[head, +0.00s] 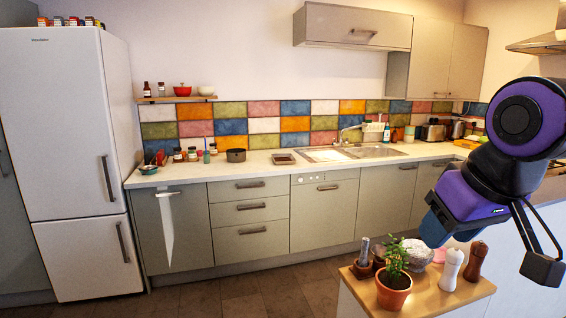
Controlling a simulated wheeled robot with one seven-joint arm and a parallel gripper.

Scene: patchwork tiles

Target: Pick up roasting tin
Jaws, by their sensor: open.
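A small dark rectangular tin (283,158), which looks like the roasting tin, lies on the long pale counter just left of the sink. It is small in the head view, so its inside is hard to make out. Nothing touches it from above. My gripper (541,264) is at the right edge of the picture, in the near foreground below my purple and black arm. It is open, appears empty, and is far from the tin. Its fingers are only partly distinguishable.
A dark pot (236,155) and several jars stand left of the tin. The sink (378,151) is to its right. A wooden-topped stand (350,292) in front holds a potted plant (394,285), mills and a foil-like bowl (418,254). Floor shows before the cabinets.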

